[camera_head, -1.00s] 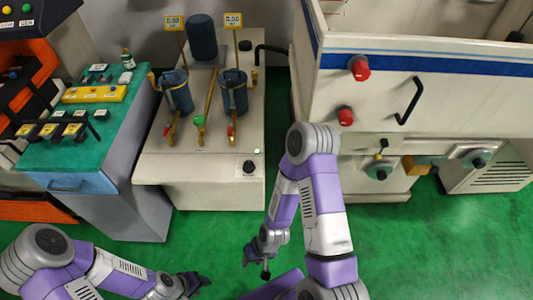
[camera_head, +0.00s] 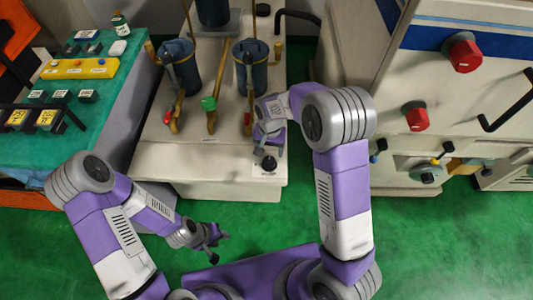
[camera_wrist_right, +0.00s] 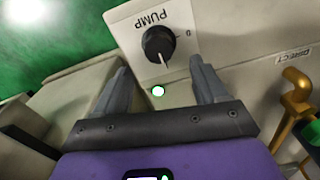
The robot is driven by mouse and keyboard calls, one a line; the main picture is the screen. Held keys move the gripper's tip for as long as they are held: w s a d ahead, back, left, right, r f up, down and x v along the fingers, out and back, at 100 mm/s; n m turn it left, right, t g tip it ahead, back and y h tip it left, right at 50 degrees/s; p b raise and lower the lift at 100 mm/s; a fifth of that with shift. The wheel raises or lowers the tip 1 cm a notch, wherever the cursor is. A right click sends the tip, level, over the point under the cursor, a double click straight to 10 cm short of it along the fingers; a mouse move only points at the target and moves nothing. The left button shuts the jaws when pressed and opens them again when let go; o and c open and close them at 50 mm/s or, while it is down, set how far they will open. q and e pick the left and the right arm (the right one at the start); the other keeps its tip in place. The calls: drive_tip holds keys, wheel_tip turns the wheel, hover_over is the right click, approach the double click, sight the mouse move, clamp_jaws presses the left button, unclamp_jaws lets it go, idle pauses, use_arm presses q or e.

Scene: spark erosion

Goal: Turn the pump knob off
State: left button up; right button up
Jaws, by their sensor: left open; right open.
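The pump knob (camera_wrist_right: 159,44) is a round black knob with a white pointer line, on a white plate marked PUMP and 0. In the right wrist view it sits ahead of and between the open fingers of my right gripper (camera_wrist_right: 157,88), apart from them. In the head view the knob (camera_head: 268,163) is on the front edge of the pale pump unit (camera_head: 200,160), just below my right gripper (camera_head: 267,150). My left gripper (camera_head: 214,243) is open and empty over the green floor.
Blue filter canisters (camera_head: 252,68), a green-handled valve (camera_head: 209,103) and red-handled valves stand on the pump unit. A teal-topped bench (camera_head: 40,140) is at the left. A machine with red knobs (camera_head: 462,52) stands at the right. Green floor lies in front.

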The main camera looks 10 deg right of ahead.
sight(269, 160)
wheel_tip(269, 160, down, 7)
drive_tip(key=shift+s+f+b, duration=0.1)
drive_tip(key=shift+s+b, duration=0.05)
drive_tip(key=shift+b, duration=0.85)
drive_tip(key=c, duration=1.1)
drive_tip(key=shift+o, duration=0.2)
